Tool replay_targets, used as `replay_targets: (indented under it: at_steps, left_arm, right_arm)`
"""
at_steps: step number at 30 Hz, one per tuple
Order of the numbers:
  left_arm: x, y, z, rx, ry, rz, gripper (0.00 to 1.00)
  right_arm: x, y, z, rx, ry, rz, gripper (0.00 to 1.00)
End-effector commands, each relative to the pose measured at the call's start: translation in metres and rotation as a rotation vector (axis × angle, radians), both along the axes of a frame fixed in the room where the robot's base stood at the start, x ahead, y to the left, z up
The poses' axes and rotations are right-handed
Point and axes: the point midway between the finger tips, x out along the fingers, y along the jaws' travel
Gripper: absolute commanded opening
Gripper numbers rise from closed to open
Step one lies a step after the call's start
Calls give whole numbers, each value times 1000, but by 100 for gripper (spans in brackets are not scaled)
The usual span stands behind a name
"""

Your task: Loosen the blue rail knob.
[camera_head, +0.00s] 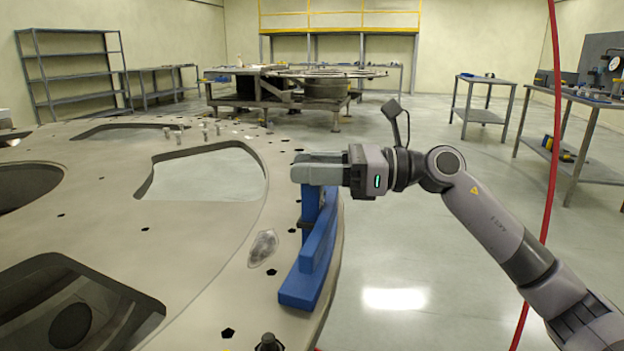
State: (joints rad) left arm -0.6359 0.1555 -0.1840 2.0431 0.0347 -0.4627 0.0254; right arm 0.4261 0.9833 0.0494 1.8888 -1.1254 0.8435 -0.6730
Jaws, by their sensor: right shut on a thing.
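The blue rail (318,245) stands near the right edge of the round metal turret plate (215,240). It has a long foot and an upright post at its far end. My right gripper (308,170) reaches in level from the right, with its grey fingers shut at the top of this blue post. The fingers cover the knob there, so its shape is hidden. My left gripper is not in view.
The plate has large cut-outs, small holes, several small pegs (205,132) and a crumpled clear bag (263,248). A dark fitting (268,343) stands at the near edge. A red cable (552,150) hangs at right. The floor beyond the plate's right edge is clear.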

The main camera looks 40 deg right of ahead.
Motion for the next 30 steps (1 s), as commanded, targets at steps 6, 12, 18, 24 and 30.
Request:
replay_targets:
  at_steps: [6, 12, 18, 24, 30]
  left_arm:
    - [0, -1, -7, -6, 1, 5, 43]
    - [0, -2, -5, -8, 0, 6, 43]
    - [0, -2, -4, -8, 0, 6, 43]
    - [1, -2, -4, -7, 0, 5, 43]
    - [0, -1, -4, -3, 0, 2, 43]
  right_arm:
    - [1, 0, 1, 3, -3, 140, 14]
    - [1, 0, 1, 2, -1, 250, 14]
    - [0, 0, 1, 0, 0, 312, 14]
    - [0, 0, 0, -1, 1, 332, 14]
    - [0, 0, 0, -1, 2, 333, 14]
